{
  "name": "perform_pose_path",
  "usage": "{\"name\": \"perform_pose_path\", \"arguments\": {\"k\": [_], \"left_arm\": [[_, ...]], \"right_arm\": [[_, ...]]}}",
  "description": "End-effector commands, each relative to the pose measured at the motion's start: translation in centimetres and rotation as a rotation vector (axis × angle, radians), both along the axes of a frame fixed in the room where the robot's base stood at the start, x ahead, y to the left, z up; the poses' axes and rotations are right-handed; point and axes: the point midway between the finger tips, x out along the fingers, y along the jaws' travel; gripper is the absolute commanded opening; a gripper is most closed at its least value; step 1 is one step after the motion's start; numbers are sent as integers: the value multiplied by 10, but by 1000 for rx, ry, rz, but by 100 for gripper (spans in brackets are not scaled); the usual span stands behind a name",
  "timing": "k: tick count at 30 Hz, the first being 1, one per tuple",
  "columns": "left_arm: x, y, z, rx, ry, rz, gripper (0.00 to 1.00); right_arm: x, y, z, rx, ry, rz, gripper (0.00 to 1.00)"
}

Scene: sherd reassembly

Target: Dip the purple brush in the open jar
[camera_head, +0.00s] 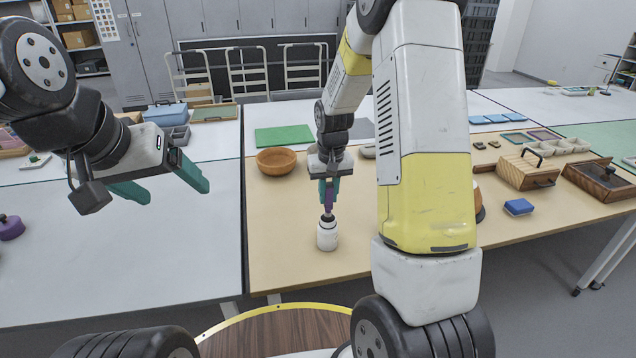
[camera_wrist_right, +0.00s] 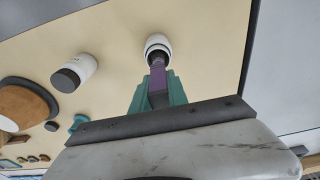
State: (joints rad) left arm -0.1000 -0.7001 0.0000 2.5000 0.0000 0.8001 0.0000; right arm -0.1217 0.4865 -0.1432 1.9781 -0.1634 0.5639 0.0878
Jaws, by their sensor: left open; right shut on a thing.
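The white open jar (camera_head: 327,238) stands upright on the beige tabletop, below my right gripper (camera_head: 329,186). That gripper is shut on the purple brush (camera_head: 328,203), which points down. In the right wrist view, the teal fingers (camera_wrist_right: 157,92) clasp the purple brush (camera_wrist_right: 156,76), and its dark lower end meets the mouth of the white jar (camera_wrist_right: 158,42). The dark end appears to be within the jar's opening; its tip is hidden and its depth cannot be told. My left gripper (camera_head: 176,193) is open and empty over the left grey table.
A brown bowl (camera_head: 276,161) and a green mat (camera_head: 284,136) lie behind the jar. A second white jar with a dark lid (camera_wrist_right: 75,71) shows in the wrist view. A blue block (camera_head: 518,207) and wooden box (camera_head: 527,171) are at right. Tabletop left of the jar is clear.

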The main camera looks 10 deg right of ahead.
Motion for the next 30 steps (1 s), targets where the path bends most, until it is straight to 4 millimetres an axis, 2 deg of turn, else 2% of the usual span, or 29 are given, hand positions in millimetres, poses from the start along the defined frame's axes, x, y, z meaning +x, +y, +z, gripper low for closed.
{"name": "perform_pose_path", "arguments": {"k": [30], "left_arm": [[0, 0, 0, 0, 0, 0, 81]], "right_arm": [[0, 0, -10, 0, 0, 0, 0]]}}
